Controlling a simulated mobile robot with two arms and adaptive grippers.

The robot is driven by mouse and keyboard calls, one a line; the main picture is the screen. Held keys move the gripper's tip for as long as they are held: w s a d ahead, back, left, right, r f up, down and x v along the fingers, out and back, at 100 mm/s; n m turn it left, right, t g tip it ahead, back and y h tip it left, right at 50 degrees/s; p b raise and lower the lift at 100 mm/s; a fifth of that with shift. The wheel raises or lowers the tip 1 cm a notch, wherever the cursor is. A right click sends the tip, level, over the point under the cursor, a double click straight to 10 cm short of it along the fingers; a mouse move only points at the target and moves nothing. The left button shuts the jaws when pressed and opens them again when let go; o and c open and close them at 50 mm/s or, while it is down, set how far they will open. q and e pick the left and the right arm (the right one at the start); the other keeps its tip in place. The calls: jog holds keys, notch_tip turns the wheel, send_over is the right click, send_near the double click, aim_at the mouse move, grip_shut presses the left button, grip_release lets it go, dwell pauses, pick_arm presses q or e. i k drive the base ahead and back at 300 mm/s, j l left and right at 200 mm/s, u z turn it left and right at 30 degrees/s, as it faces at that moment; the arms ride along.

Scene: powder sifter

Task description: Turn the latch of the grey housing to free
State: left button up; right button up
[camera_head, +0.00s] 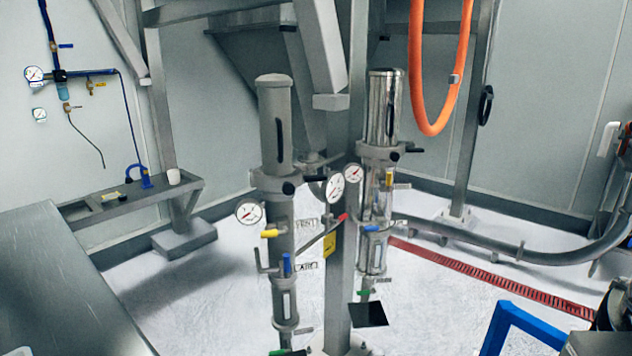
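Two upright cylindrical housings stand side by side at the middle. The left one is a matte grey housing (274,105) with a dark vertical slot; the right one is a shiny chrome housing (383,105). A black knob (288,188) sits at the collar under the grey housing, and a similar black knob (394,156) sits under the chrome one. I cannot tell for sure which part is the latch or how it is turned. Neither of my grippers shows in the head view.
A steel table (60,290) fills the lower left. A blue frame (520,318) stands lower right. An orange hose (430,125) hangs behind.

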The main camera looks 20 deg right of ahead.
aim_at(313, 176)
jog(key=i+j, duration=0.25)
jog(key=j, duration=0.15)
jog(key=i+j+z, duration=0.1)
jog(key=i+j, duration=0.15)
jog(key=i+j+z, duration=0.1)
jog(key=i+j, duration=0.15)
jog(key=j, duration=0.3)
